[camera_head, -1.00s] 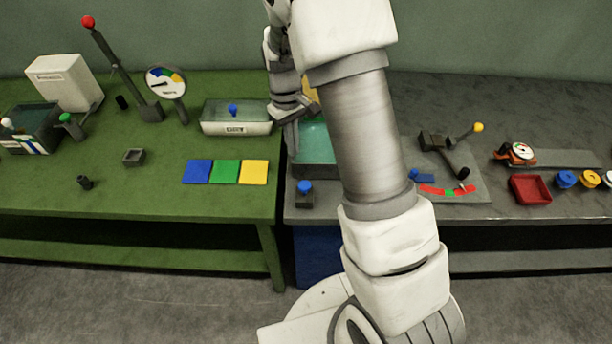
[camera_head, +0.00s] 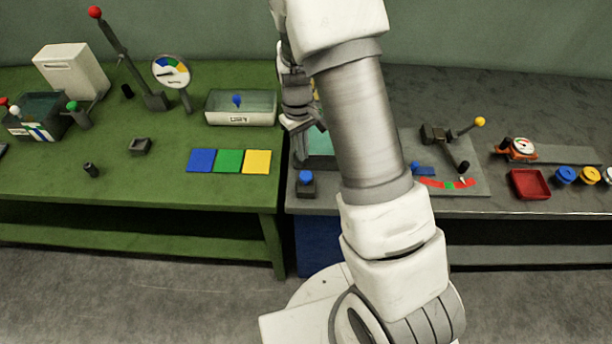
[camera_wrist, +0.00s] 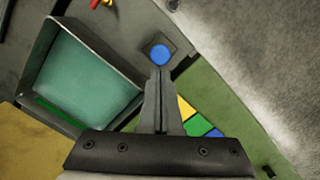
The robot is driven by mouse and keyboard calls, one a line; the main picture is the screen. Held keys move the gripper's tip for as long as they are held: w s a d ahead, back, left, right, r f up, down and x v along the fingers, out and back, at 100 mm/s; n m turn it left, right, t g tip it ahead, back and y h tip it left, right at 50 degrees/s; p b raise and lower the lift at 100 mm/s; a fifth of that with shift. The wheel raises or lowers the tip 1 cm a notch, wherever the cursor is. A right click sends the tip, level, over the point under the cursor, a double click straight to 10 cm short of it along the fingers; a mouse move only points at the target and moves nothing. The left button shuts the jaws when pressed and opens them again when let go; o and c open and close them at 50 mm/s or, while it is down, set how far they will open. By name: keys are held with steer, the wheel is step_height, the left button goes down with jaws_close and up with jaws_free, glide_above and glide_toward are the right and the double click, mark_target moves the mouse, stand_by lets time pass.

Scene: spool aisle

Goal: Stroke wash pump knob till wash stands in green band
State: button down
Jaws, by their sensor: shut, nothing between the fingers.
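A blue round knob (camera_head: 306,177) sits on a small dark block at the front left of the grey bench; it also shows in the wrist view (camera_wrist: 161,54). Beside it a grey-walled tank (camera_wrist: 103,47) holds teal liquid (camera_wrist: 85,72). A green strip (camera_wrist: 60,112) runs along one inner side; I cannot tell how the liquid level stands against it. In the head view my arm hides much of the tank (camera_head: 328,163). My gripper (camera_wrist: 161,74) is shut and empty, its tips close to the knob; contact is unclear. It also shows in the head view (camera_head: 299,158).
Blue, green and yellow tiles (camera_head: 229,161) lie on the green bench to the left, near a clear tray (camera_head: 241,107) with another blue knob. A lever with a yellow ball (camera_head: 480,122) and a red tray (camera_head: 530,184) are on the grey bench to the right.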

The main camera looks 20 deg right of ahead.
mark_target(304, 173)
steer(key=shift+s+d+f+b, duration=0.15)
steer(key=shift+f+b, duration=0.6)
steer(key=shift+f, duration=0.6)
steer(key=shift+s+a+f+b, duration=0.1)
steer(key=shift+f+b, duration=0.6)
steer(key=shift+f, duration=0.6)
step_height(304, 173, down, 3)
steer(key=b, duration=0.2)
steer(key=shift+f+b, duration=0.15)
steer(key=shift+b, duration=0.25)
steer(key=shift+r+p, duration=0.3)
steer(key=shift+r, duration=0.05)
steer(key=shift+w+a+r+p, duration=0.1)
steer(key=shift+w+a+r, duration=0.05)
steer(key=shift+w, duration=0.35)
steer(key=shift+w+a+r+p, duration=0.1)
steer(key=shift+w+a+r, duration=0.1)
steer(key=shift+w, duration=0.25)
steer(key=shift+w+a+r+p, duration=0.1)
steer(key=shift+w+a+r, duration=0.05)
steer(key=shift+w, duration=0.35)
step_height(304, 173, up, 17)
steer(key=w, duration=0.1)
steer(key=shift+w+a+r, duration=0.15)
steer(key=shift+w+a, duration=0.1)
steer(key=shift+a, duration=0.05)
